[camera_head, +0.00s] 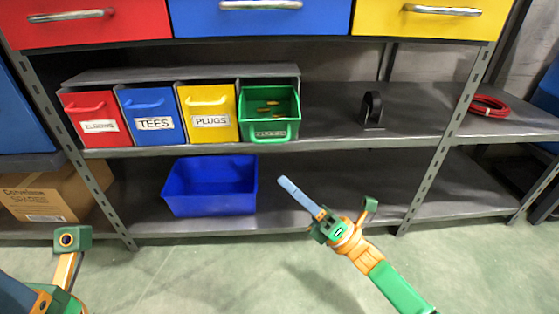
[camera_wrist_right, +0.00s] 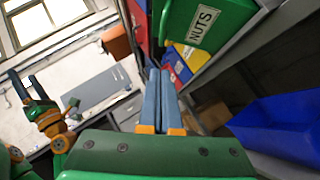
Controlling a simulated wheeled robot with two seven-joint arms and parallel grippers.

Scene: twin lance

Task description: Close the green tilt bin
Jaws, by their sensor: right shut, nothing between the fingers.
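The green tilt bin (camera_head: 270,112) is the rightmost of a row of bins on the middle shelf. It is tipped forward and open, with small brass-coloured parts showing inside. In the right wrist view the green bin (camera_wrist_right: 212,22) is at the top, with a label reading NUTS. My right gripper (camera_head: 288,186) is shut and empty, below and in front of the green bin, apart from it. Its blue fingers (camera_wrist_right: 161,98) lie together in the wrist view. My left gripper (camera_wrist_right: 28,88) shows at the left of the wrist view, fingers apart and empty, far from the bin.
Red (camera_head: 97,115), blue (camera_head: 151,113) and yellow (camera_head: 208,111) tilt bins stand closed beside it. A blue open crate (camera_head: 210,188) sits on the lower shelf. A black bracket-like thing (camera_head: 372,110) and a red cable coil (camera_head: 489,106) are to the right. Drawers hang above.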

